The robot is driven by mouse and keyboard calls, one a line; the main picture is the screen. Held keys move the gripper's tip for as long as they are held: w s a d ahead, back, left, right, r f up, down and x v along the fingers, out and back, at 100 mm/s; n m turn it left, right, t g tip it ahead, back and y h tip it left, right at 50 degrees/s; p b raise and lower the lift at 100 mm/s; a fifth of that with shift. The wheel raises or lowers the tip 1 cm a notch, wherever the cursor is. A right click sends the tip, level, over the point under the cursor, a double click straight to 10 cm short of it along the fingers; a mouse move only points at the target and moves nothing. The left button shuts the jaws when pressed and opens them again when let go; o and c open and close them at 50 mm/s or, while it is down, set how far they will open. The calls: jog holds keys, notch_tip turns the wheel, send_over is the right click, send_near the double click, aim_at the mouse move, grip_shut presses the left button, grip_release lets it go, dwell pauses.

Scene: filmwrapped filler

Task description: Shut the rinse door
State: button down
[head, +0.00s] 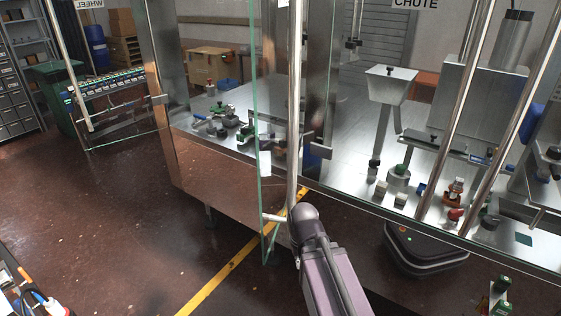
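A glass door (266,120) stands swung out from the machine in the middle of the head view, seen almost edge-on. A long upright metal bar handle (295,110) runs along it. No rinse label is readable, so I cannot confirm that this is the rinse door. My purple arm reaches up from the bottom, and its dark rounded joint overlaps the lower end of the bar. My gripper cannot be made out; the arm hides that area. I cannot tell whether anything touches the door.
Another open glass door with a mirrored WHEEL sign (90,4) stands at the left. At the right is a panel with a CHUTE sign (415,3) and bar handles (458,110). The floor at left centre is clear.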

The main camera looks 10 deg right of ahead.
notch_tip(320, 180, down, 4)
jog(key=b, duration=0.2)
jog(key=shift+r+b, duration=0.25)
jog(key=shift+b, duration=0.1)
jog(key=shift+a, duration=0.15)
